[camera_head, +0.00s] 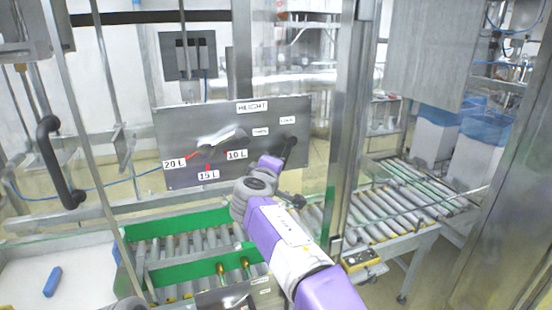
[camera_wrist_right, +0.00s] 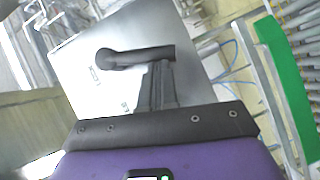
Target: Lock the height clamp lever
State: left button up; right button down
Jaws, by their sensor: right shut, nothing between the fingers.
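A grey panel (camera_head: 225,180) marked HEIGHT stands ahead. The black clamp lever (camera_head: 291,142) is at the panel's right side, partly hidden by my right gripper in the head view. In the right wrist view the lever (camera_wrist_right: 135,55) has a round pivot at left and its bar runs right. My right gripper (camera_wrist_right: 160,66) is shut and empty, its fingertips at the bar; I cannot tell whether they touch.
A metal post (camera_head: 350,120) stands right of the panel. A green-sided roller conveyor (camera_head: 180,250) lies below, and another roller conveyor (camera_head: 410,200) is at right. A black door handle (camera_head: 60,160) is at left. A blue object (camera_head: 52,281) lies on a white surface.

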jog(key=shift+w+d+f+n+t+h+b, duration=0.2)
jog(key=shift+d+f+n+t+b, duration=0.4)
jog(key=shift+b, duration=0.8)
jog(key=shift+w+d+f+n+t+h+b, duration=0.15)
jog(key=shift+d+n+t+b, duration=0.25)
jog(key=shift+n+b, duration=0.75)
jog(key=shift+m, duration=0.35)
jog(key=a+b+v, duration=0.3)
jog(key=v, duration=0.9)
jog(key=shift+r, duration=0.15)
